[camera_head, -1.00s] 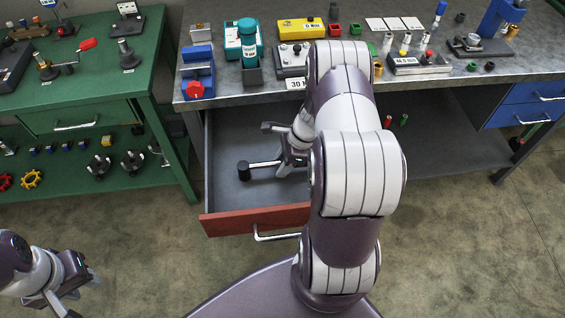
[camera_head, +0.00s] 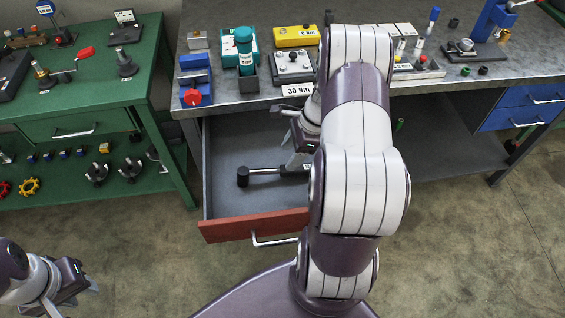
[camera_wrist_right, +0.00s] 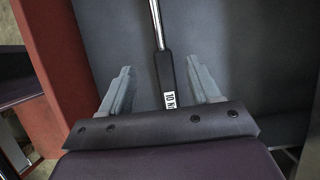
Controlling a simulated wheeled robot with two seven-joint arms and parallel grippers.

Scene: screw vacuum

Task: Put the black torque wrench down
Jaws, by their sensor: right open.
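The black torque wrench (camera_head: 266,172) lies in the open drawer, its black head to the left and its silver shaft running right. Its handle end is partly hidden by my right arm. In the right wrist view the wrench's black handle (camera_wrist_right: 167,78), with a white label reading "10 N", lies between the spread fingers, clear of both. My right gripper (camera_head: 294,163) is open above the drawer floor; it also shows in the wrist view (camera_wrist_right: 161,72). My left gripper (camera_head: 72,295) is open and empty at the lower left, away from the benches.
The pulled-out drawer (camera_head: 250,226) has a red front and grey floor with free room around the wrench. Above it, the grey workbench (camera_head: 240,101) holds a 30 Nm block (camera_head: 293,66) and several tools. A green bench (camera_head: 120,85) stands at left.

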